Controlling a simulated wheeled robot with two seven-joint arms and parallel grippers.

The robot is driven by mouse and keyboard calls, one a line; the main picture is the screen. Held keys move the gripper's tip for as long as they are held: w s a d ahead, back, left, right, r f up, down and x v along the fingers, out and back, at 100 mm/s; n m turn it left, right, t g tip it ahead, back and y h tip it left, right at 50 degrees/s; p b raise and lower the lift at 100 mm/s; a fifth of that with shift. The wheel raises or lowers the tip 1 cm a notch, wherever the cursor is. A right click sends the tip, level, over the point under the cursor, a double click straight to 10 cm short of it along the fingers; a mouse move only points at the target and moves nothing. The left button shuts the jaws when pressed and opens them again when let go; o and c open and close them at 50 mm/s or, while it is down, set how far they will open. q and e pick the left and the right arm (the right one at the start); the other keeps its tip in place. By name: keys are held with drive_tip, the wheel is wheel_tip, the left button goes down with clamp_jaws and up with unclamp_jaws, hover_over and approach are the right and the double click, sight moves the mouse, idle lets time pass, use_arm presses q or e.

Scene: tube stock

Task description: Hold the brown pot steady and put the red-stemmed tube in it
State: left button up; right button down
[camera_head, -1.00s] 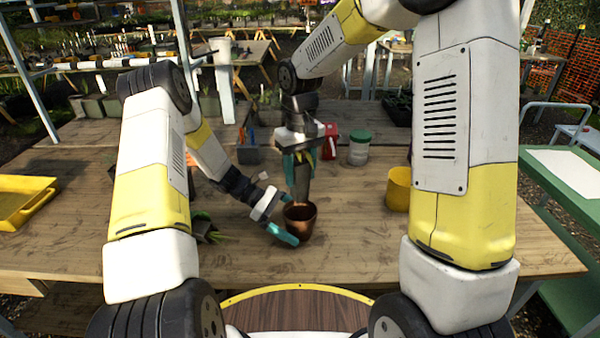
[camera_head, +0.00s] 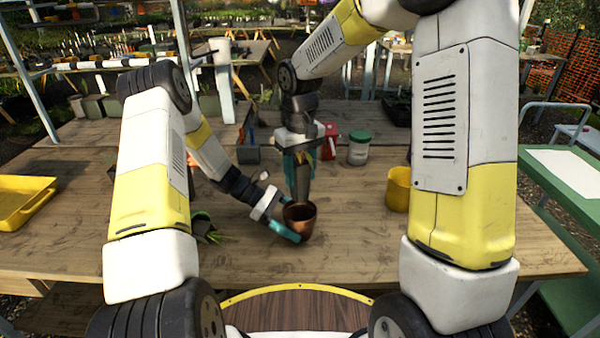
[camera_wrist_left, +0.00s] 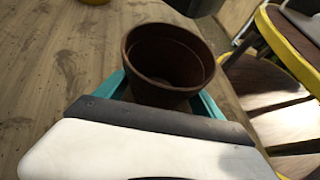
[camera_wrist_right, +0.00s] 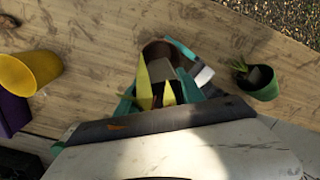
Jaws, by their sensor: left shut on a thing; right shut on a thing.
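The brown pot (camera_head: 300,222) stands upright on the table; it also shows in the left wrist view (camera_wrist_left: 165,85), where its inside looks empty. My left gripper (camera_head: 290,228) is shut on the pot, with teal fingers on either side of it. My right gripper (camera_head: 299,158) points down above the pot, shut on a tapered grey-brown tube (camera_head: 301,183). The tube's lower end is at or just above the pot's rim; I cannot tell whether it is inside.
A small green pot with a plant (camera_wrist_right: 262,85) lies left of the brown pot, partly behind my left arm in the head view. A yellow pot (camera_head: 398,190) stands to the right.

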drive_tip(key=shift+f, duration=6.5)
drive_tip(key=c, duration=0.7)
unclamp_jaws()
drive_tip(key=shift+f, duration=0.15)
use_arm(q)
drive_tip(key=shift+c, duration=1.2)
use_arm(e)
drive_tip(key=shift+o, duration=0.2)
wheel_tip(320, 180, up, 12)
use_arm(q)
drive_tip(key=o, duration=1.1)
drive_tip(key=shift+c, duration=0.2)
drive_tip(key=v, duration=1.2)
